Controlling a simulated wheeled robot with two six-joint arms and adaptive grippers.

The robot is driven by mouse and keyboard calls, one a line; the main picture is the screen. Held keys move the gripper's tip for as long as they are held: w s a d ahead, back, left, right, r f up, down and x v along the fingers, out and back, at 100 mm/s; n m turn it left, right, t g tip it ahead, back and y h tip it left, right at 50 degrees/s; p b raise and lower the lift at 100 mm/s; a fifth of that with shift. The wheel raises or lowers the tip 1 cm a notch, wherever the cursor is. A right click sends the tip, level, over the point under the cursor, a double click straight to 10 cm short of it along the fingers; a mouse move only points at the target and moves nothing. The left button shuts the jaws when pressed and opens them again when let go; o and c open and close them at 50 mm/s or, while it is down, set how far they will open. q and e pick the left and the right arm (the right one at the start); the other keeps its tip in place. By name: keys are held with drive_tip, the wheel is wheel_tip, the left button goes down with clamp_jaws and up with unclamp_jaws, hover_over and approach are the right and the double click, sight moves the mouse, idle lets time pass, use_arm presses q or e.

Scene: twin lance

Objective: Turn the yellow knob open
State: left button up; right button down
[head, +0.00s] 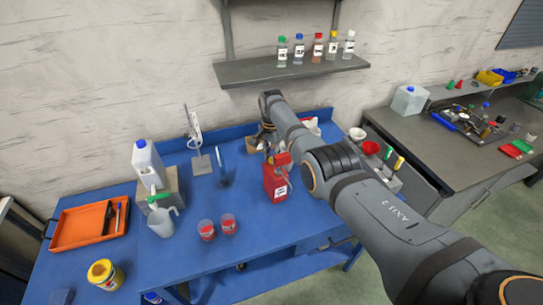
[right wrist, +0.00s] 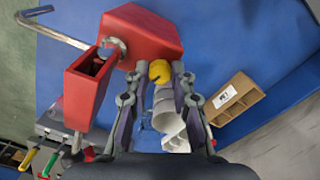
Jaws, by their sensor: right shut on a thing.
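The yellow knob (right wrist: 160,71) shows in the right wrist view between the fingertips of my right gripper (right wrist: 157,76), which is shut on it. Only the knob's rounded top shows clearly; the fingers flank its sides. A red boxy body (right wrist: 150,32) with an open red compartment lies just beyond and left of it. In the head view my right arm reaches over the blue table, with its gripper (head: 267,140) near the back; the knob is hidden there. A red container (head: 275,181) with a white label stands close by. My left gripper is not seen.
A brown box (right wrist: 238,98) lies right of the gripper in the wrist view. On the blue table (head: 250,255) are two red-filled cups (head: 217,228), a jug (head: 161,222), an orange tray (head: 65,228) and a yellow tub (head: 103,273). A bottle shelf (head: 290,69) hangs behind.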

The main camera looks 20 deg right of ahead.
sight(271, 159)
idle(0.7)
drive_tip(key=c, duration=1.1)
unclamp_jaws()
wheel_tip(271, 159, up, 12)
drive_tip(key=shift+r, duration=0.1)
